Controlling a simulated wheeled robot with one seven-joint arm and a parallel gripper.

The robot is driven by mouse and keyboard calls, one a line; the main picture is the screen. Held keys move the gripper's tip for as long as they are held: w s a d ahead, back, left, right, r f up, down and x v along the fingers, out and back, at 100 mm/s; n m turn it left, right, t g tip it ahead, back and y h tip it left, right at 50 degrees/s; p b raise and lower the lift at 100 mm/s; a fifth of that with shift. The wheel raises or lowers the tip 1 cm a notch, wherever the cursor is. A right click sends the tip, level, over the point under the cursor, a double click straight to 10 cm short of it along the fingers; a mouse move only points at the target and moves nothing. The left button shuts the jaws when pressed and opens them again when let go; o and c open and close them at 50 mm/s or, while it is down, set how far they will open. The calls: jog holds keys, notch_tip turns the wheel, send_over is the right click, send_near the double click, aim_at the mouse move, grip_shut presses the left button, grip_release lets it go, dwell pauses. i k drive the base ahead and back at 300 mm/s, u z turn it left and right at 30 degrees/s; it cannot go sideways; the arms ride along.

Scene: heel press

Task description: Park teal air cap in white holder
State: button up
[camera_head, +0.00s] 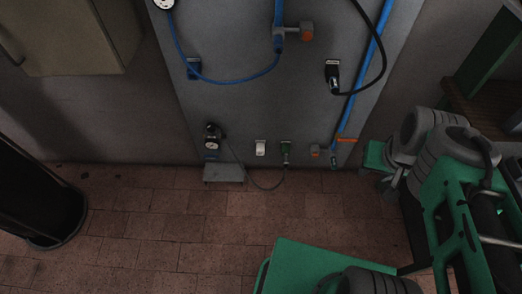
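The small white holder (260,147) is fixed low on the grey panel, and it looks empty. A small teal piece (334,161), which looks like the air cap, sits at the lower end of the blue air pipe (350,108), below an orange-handled valve (346,139). It is too small to see how it is attached. A green holder (285,146) just right of the white one has a dark cord end in it.
A gauge (211,142) above a small grey shelf (224,172) stands left of the holders, with a thin cord looping below. A black bin (38,200) is at the far left. The tiled floor (180,225) before the panel is clear.

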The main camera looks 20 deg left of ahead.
aim_at(334, 164)
jog(key=u, duration=3.6)
jog(key=k, duration=0.7)
jog(key=z, duration=1.5)
